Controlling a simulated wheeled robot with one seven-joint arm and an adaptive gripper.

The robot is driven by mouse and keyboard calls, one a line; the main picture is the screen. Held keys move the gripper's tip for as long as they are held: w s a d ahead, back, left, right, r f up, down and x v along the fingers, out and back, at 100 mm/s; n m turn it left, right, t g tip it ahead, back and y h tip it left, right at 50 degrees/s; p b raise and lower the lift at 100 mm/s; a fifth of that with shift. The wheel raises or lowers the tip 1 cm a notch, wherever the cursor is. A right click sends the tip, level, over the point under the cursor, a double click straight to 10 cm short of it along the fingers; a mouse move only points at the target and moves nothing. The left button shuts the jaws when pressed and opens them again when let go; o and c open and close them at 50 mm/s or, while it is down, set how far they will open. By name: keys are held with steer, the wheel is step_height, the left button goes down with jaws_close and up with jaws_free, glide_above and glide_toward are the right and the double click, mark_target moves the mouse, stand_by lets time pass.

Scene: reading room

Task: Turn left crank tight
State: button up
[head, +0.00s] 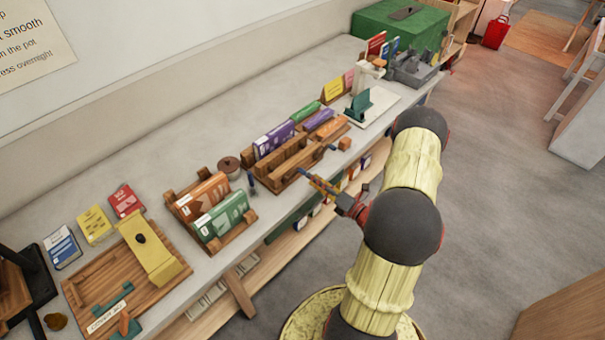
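A wooden press (294,177) with long wooden bars stands on the long bench at the middle of the head view, with a purple book (274,139) at its back side. A dark blue crank handle (251,184) shows at its left end, seemingly the left crank. Another small dark handle (331,147) shows near its right end. My gripper (316,183) is at the bench's front edge, in front of the press and to the right of the left crank, apart from it. Its fingers are too small to tell whether they are open.
A wooden rack (246,232) with brown and green books stands left of the press. A small brown round pot (229,165) is behind the left crank. A wooden tray (95,278) is at front left.

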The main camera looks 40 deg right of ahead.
mark_target(303, 172)
steer(key=w, duration=0.6)
steer(key=shift+w+a+b, duration=0.1)
steer(key=shift+a+b, duration=0.1)
steer(key=shift+b, duration=0.2)
steer(key=shift+c, duration=1.2)
jaws_close()
